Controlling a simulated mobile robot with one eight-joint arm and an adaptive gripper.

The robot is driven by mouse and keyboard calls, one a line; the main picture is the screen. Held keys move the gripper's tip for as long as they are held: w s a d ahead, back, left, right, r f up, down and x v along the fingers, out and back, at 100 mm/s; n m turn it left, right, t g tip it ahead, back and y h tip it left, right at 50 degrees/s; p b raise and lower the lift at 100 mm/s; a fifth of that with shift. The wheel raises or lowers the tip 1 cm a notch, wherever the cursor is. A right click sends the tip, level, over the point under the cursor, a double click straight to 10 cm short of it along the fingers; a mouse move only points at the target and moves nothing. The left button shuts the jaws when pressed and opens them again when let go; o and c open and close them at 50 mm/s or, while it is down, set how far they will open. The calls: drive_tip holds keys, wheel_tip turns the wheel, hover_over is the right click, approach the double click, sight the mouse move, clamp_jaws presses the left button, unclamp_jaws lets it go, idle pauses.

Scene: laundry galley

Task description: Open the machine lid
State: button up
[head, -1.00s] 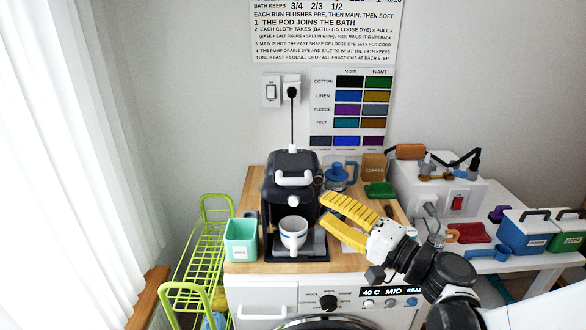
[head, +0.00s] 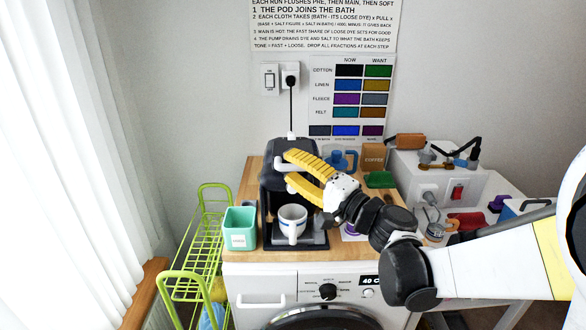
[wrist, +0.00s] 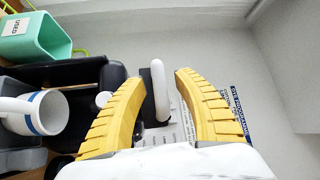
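The black coffee machine (head: 272,203) stands on the wooden top, its lid (head: 284,147) looking closed. In the wrist view the lid's white handle (wrist: 161,92) stands between my two yellow fingers. My gripper (head: 289,166) is open at the front of the lid, one finger on each side of the handle, with a gap visible to the right finger. In the head view the fingers hide most of the handle. I cannot tell whether the left finger touches it.
A white mug with a blue band (head: 292,220) sits in the machine below my gripper. A teal used-pod bin (head: 239,229) stands to the left. A blue-lidded jug (head: 341,162), a brown coffee box (head: 373,159) and a green item (head: 380,180) are behind right.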

clamp_jaws()
drive_tip(key=shift+r, duration=0.15)
